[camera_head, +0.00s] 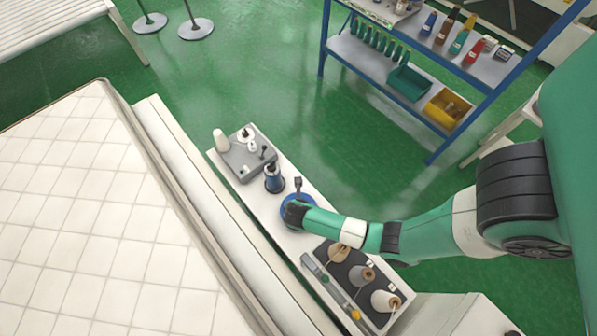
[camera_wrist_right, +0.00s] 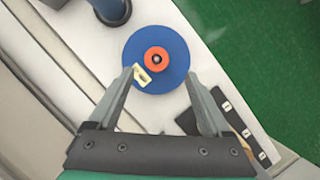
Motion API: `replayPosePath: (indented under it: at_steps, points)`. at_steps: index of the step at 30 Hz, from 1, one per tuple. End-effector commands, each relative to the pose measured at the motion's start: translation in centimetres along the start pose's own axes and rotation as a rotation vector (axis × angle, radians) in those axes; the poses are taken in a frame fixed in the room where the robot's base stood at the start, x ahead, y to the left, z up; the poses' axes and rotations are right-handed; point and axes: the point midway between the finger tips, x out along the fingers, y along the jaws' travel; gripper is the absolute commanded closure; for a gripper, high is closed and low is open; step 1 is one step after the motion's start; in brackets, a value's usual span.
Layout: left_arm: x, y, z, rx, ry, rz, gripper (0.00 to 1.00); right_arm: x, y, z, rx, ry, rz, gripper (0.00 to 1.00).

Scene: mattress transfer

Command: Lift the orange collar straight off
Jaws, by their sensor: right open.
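The orange collar (camera_wrist_right: 156,59) is a small ring around a dark pin at the centre of a round blue disc (camera_wrist_right: 166,78) in the right wrist view. My right gripper (camera_wrist_right: 161,78) is open, its two fingers on either side of the disc's near part, with the collar ahead between them. No contact with the collar shows. In the head view my right gripper (camera_head: 297,209) hangs over the blue disc (camera_head: 284,212) and hides the collar. My left gripper is not in view.
A small cream piece (camera_wrist_right: 141,74) lies on the disc beside the collar. On the white bench stand a blue cylinder (camera_head: 273,179), a grey box (camera_head: 243,155) with a white cone, and a dark tray (camera_head: 382,319) with several thread cones. A white tiled mattress (camera_head: 90,215) lies left.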

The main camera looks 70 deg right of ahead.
Motion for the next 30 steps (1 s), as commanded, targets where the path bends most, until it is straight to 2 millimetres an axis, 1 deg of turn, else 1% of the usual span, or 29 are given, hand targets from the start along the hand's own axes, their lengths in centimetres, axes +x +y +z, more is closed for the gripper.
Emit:
replayPosePath:
  at_steps: [1,3,8,10,15,18,21,26,30]
  points:
    - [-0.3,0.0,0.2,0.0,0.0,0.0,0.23,1.0,0.0,-0.1,0.001,0.001,-0.003,0.17]
    - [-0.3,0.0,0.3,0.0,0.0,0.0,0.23,1.8,0.0,0.0,0.001,0.0,-0.001,0.17]
    - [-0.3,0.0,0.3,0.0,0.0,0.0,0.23,2.1,0.1,0.0,0.0,0.0,0.001,0.17]
    - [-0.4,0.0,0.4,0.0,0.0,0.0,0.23,2.7,0.1,0.0,0.0,0.0,0.001,0.17]
    - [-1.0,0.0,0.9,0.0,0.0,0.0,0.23,5.7,0.2,-0.2,0.001,0.0,-0.001,0.17]
    - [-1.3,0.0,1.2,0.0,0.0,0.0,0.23,7.0,0.2,-0.1,0.001,0.0,0.0,0.17]
    - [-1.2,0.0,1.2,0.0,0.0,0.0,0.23,7.3,0.2,-0.1,0.0,0.0,0.002,0.17]
    - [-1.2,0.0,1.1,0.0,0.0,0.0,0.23,7.2,0.3,-0.1,-0.001,0.0,0.003,0.17]
    - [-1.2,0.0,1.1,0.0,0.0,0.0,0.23,7.2,0.2,-0.1,-0.001,0.0,0.003,0.43]
